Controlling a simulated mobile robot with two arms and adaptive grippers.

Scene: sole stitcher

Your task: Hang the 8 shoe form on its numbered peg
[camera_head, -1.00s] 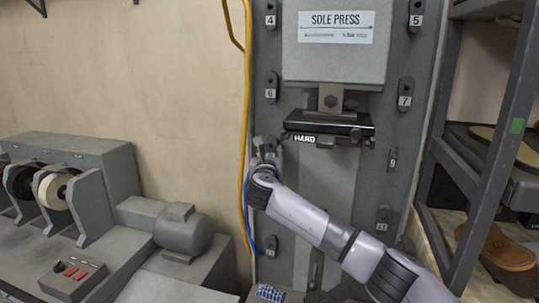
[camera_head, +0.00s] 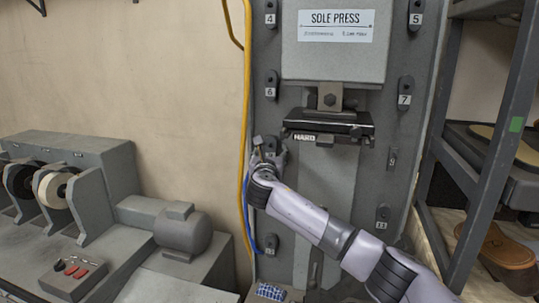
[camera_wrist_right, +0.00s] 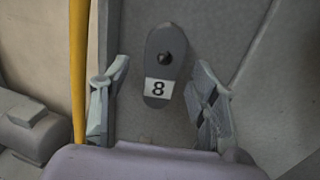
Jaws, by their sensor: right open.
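A dark grey sole-shaped form (camera_wrist_right: 168,74) with a white label "8" hangs flat and nearly upright against the grey panel in the right wrist view. A dark round peg (camera_wrist_right: 165,58) shows at its upper middle. My right gripper (camera_wrist_right: 161,65) is open, with one finger on each side of the form and a gap on both sides. In the head view my right gripper (camera_head: 267,147) is at the panel's left edge, below plate 6, and hides the form there. My left gripper is not in view.
The sole press (camera_head: 333,40) has a black jaw (camera_head: 330,122) just right of my gripper. Numbered plates 6 (camera_head: 271,85) and 7 (camera_head: 404,92) flank it. A yellow hose (camera_head: 247,110) runs close on the left. A shelf rack (camera_head: 490,150) stands at right.

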